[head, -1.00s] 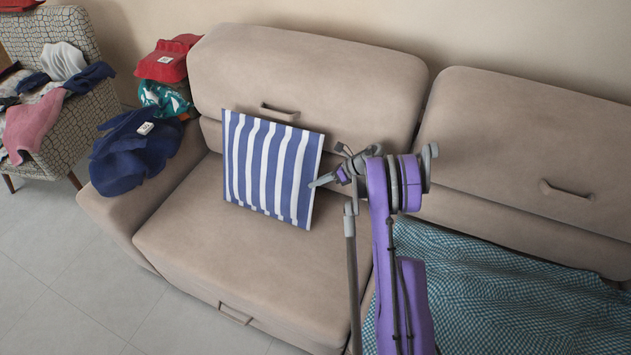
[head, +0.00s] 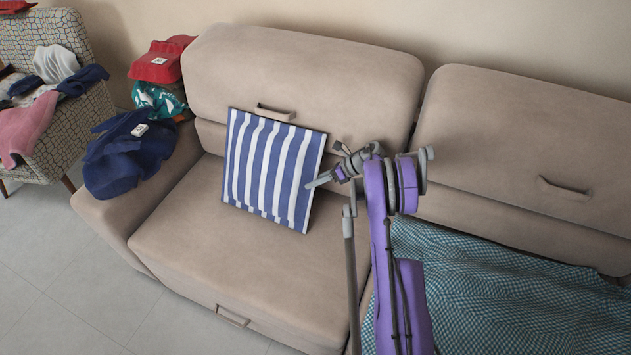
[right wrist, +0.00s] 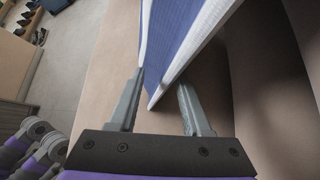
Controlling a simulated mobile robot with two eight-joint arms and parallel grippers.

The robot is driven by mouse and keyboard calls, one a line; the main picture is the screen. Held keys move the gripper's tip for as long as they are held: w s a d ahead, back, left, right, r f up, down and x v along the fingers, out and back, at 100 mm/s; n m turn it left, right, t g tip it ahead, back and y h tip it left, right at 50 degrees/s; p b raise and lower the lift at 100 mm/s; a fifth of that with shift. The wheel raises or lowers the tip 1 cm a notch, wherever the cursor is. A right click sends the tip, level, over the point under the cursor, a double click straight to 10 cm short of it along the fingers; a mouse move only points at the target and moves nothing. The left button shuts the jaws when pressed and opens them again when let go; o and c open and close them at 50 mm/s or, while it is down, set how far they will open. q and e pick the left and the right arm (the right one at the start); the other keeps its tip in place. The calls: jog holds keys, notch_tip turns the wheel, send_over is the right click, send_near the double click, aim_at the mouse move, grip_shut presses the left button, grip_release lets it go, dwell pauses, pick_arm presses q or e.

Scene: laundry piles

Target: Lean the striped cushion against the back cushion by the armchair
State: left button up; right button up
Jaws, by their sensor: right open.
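The blue-and-white striped cushion (head: 270,170) stands on the left sofa seat, its top close to the back cushion (head: 300,75). It tilts a little, with its top toward the right. My right gripper (head: 318,181) is at the cushion's right edge. In the right wrist view, its two grey fingers (right wrist: 158,108) are apart, with a white-edged lower corner of the striped cushion (right wrist: 185,40) between them; I cannot tell whether they touch it. The patterned armchair (head: 75,125) stands at the far left, heaped with clothes. My left gripper is not in view.
Dark blue cloth (head: 120,165), a teal bundle (head: 157,99) and a red folded item (head: 160,62) lie at the sofa's left arm. A teal checked blanket (head: 500,295) covers the right seat. The front of the left seat (head: 220,255) is clear.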

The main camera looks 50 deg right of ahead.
jog(key=v, duration=0.7)
jog(key=shift+r+p, duration=0.2)
jog(key=shift+p, duration=0.1)
jog(key=shift+s+d, duration=0.15)
